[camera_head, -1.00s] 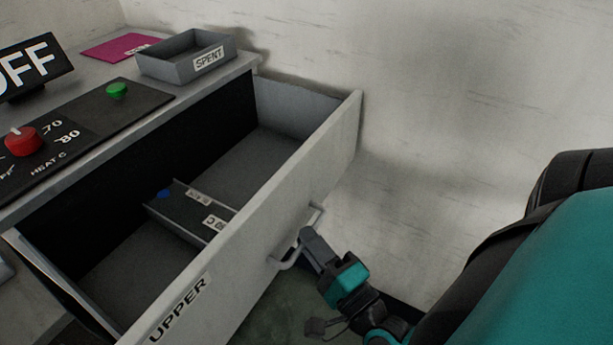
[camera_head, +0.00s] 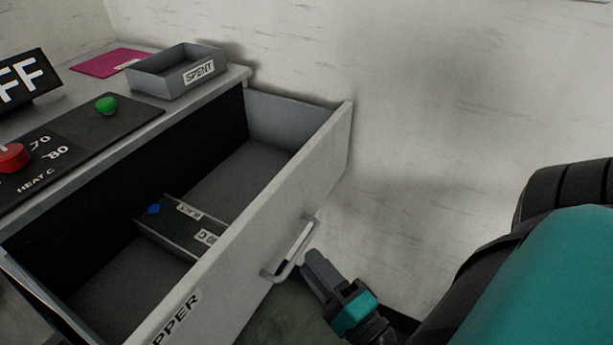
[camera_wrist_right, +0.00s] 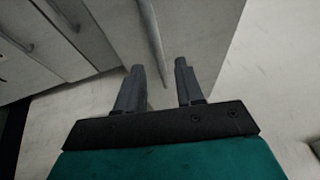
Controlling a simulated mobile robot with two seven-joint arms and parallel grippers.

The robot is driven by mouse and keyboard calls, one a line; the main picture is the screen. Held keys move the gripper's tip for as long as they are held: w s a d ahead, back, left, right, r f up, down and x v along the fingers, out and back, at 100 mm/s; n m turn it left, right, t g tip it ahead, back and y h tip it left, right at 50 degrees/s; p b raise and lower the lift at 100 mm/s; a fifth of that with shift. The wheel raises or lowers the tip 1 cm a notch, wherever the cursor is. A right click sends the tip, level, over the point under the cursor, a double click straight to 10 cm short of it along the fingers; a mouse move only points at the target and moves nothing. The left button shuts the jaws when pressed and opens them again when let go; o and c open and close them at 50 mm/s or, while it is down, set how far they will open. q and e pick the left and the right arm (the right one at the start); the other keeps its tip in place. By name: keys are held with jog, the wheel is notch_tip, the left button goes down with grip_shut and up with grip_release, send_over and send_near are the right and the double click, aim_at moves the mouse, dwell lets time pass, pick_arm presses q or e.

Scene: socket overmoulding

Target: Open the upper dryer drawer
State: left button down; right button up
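The upper dryer drawer (camera_head: 262,225) stands pulled well out of the cabinet, its inside visible from above. Its front carries a partly cut-off UPPER label and a bar handle (camera_head: 292,250). My left gripper is not in view.
A small grey tray with labels and a blue mark (camera_head: 180,228) lies inside the drawer. On the cabinet top are the SPENT tray (camera_head: 160,85), a magenta sheet (camera_head: 108,62), a green button (camera_head: 106,104) and a red knob (camera_head: 12,157). A wall is behind.

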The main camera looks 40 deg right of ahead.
jog(key=s, duration=0.4)
jog(key=shift+s+a+f, duration=0.1)
jog(key=shift+s+f, duration=0.05)
jog(key=shift+f, duration=0.2)
